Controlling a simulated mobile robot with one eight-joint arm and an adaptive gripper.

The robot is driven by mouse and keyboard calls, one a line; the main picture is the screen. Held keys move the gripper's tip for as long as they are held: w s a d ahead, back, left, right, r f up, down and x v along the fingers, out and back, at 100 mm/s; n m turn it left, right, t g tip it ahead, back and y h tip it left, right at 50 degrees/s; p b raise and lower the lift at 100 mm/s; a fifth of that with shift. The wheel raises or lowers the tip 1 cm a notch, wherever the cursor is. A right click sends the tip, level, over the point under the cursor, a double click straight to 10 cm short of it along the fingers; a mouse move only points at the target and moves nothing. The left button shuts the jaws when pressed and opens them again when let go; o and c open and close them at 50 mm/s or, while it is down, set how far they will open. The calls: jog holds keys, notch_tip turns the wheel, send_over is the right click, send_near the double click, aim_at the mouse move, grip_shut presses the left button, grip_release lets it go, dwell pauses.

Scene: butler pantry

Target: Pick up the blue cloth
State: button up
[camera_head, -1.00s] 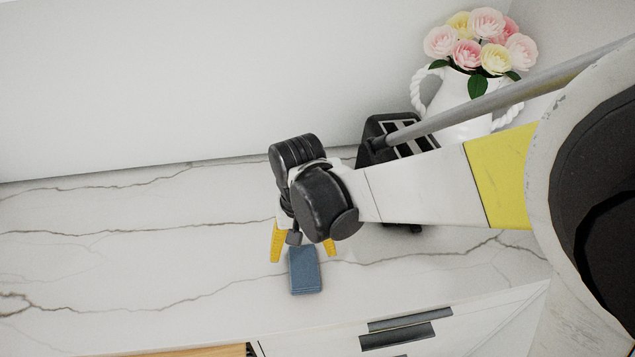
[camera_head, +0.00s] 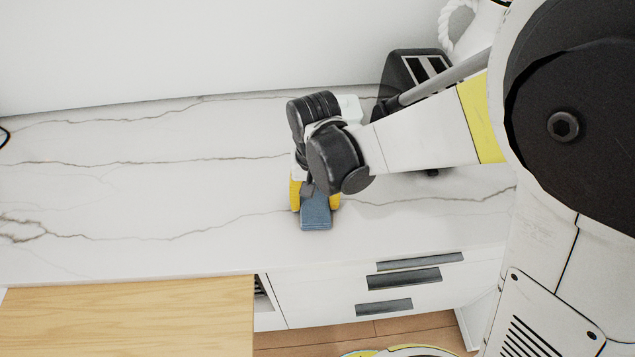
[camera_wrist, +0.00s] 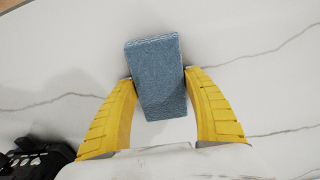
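The blue cloth (camera_head: 316,213) is a small folded block at the marble counter's front part. In the wrist view the cloth (camera_wrist: 158,80) lies between the two yellow fingers. My gripper (camera_head: 315,204) points down over the cloth, and its fingertips press against the cloth's left and right sides. In the wrist view my gripper (camera_wrist: 160,75) is shut on it, with no clear gap on either side. I cannot tell whether the cloth is off the counter.
A black slotted object (camera_head: 412,72) stands behind my arm near the wall. A white jug handle (camera_head: 449,24) shows at the top right. The marble counter (camera_head: 130,215) is clear to the left. Below are drawers (camera_head: 400,282) and a wooden surface (camera_head: 130,315).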

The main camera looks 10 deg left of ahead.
aim_at(315, 201)
jog(key=shift+r, duration=0.1)
notch_tip(315, 201, up, 4)
jog(key=shift+r+p, duration=0.15)
jog(key=shift+p, duration=0.95)
jog(key=s+d+r+p, duration=0.3)
jog(key=s+d+r, duration=0.3)
jog(key=s+d, duration=0.2)
jog(key=shift+s+r+p, duration=0.15)
jog(key=shift+r+p, duration=0.1)
jog(key=shift+p, duration=0.1)
jog(key=shift+d, duration=0.1)
jog(key=o, duration=0.4)
jog(key=shift+c, duration=0.2)
jog(key=c, duration=0.3)
jog(key=shift+c, duration=0.2)
